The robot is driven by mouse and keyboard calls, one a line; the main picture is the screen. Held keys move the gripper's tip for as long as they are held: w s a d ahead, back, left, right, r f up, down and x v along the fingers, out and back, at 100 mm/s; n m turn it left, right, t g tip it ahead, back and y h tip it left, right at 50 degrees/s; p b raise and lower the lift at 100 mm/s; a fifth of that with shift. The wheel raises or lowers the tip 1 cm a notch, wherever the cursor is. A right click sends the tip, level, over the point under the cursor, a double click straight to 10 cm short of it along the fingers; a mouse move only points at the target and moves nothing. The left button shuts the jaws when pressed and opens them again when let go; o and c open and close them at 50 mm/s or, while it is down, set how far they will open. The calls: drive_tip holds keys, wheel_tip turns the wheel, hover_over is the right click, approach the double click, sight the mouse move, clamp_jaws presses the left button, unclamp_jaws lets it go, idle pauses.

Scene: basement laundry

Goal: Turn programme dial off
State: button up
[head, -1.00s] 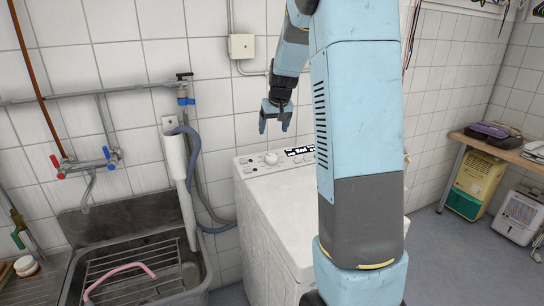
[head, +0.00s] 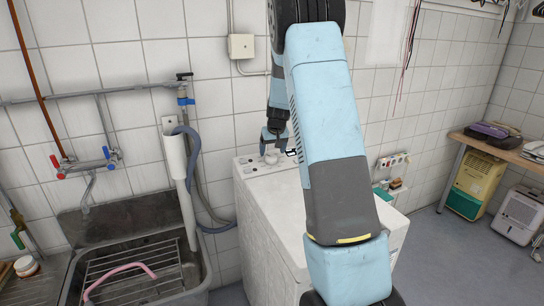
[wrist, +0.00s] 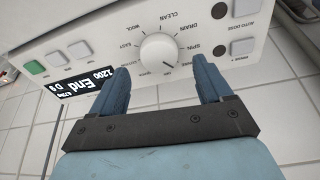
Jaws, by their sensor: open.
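The programme dial (wrist: 159,50) is a round white knob on the washing machine's control panel (wrist: 105,38), ringed by printed words such as WOOL, CLEAN, DRAIN and SPIN. A dark pointer line shows on its face; I cannot tell exactly which label it points to. My gripper (wrist: 162,74) is open, with one blue finger on each side of the dial's near edge, and nothing shows between them. Whether the fingers touch the dial is unclear. In the head view my gripper (head: 274,148) is just above the panel of the white washing machine (head: 262,215), partly covering the dial.
A lit display (wrist: 84,81) reads "End". A green button (wrist: 34,67) and grey buttons sit left of the dial, more buttons right. A sink (head: 150,262) with a grey hose (head: 190,165) stands left of the machine. The tiled wall is close behind.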

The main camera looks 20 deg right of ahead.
sight(271, 156)
drive_tip(key=shift+x, duration=1.9)
drive_tip(key=c, duration=1)
drive_tip(key=shift+m, duration=0.3)
drive_tip(key=m, duration=0.3)
drive_tip(key=shift+m, duration=0.3)
drive_tip(key=shift+w+m+g+h, duration=0.1)
drive_tip(key=shift+m+g+h, duration=0.2)
drive_tip(key=shift+m, duration=1.5)
